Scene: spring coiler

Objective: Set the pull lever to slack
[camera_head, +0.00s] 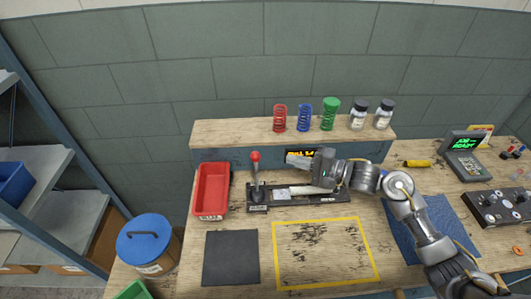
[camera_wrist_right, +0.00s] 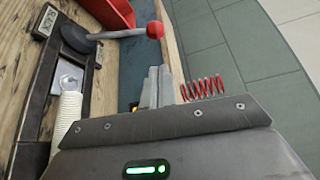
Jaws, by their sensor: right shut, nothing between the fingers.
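The pull lever has a red ball knob (camera_head: 255,156) on a grey rod and stands nearly upright at the left end of a black base plate (camera_head: 262,205). In the right wrist view the red knob (camera_wrist_right: 154,30) and rod show above my fingers, with a grey round pivot (camera_wrist_right: 78,38) beside a small label (camera_wrist_right: 47,20). My right gripper (camera_head: 291,160) is shut and empty, to the right of the knob and apart from it, above the plate. Its fingertips (camera_wrist_right: 157,72) point toward the lever side. My left gripper is not in view.
A red bin (camera_head: 212,190) stands just left of the lever. A shelf (camera_head: 235,131) behind holds red, blue and green springs and two jars. A yellow-framed area (camera_head: 325,224) and a dark mat (camera_head: 231,257) lie in front. A screen device (camera_head: 465,150) stands right.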

